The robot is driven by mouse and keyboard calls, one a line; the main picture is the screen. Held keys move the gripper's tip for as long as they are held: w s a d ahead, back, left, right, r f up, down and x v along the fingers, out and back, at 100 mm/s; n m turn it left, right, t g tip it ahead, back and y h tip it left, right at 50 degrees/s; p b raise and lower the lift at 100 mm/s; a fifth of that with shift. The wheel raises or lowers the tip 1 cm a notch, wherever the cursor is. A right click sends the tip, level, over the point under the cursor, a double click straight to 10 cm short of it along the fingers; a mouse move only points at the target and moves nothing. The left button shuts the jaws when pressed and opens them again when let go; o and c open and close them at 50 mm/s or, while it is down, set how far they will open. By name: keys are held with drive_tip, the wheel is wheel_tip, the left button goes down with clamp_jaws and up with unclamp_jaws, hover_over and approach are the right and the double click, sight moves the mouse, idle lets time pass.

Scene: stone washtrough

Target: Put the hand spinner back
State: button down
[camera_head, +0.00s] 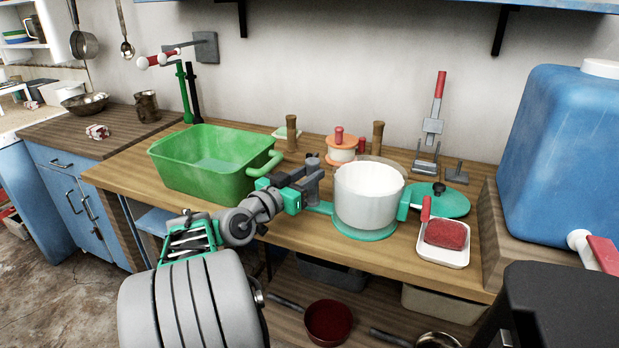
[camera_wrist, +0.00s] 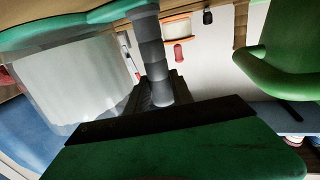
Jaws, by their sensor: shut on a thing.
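The hand spinner appears to be the white drum (camera_head: 366,203) on a teal base, with a teal side bracket and an upright red handle (camera_head: 426,208) on its right. The exact contact is hidden. I cannot tell whether the base touches the bench. A teal round lid (camera_head: 446,202) lies behind it at right.
A green basin (camera_head: 205,170) stands left of my gripper. A white tray with a red block (camera_head: 444,234) is close at the spinner's right. An orange-white spool (camera_head: 341,153) and wooden pegs stand behind. A blue tank (camera_head: 560,150) is at far right. The front bench edge is narrow.

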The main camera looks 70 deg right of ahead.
drive_tip(key=shift+s+r, duration=0.1)
drive_tip(key=shift+r, duration=0.05)
drive_tip(key=c, duration=1.1)
unclamp_jaws()
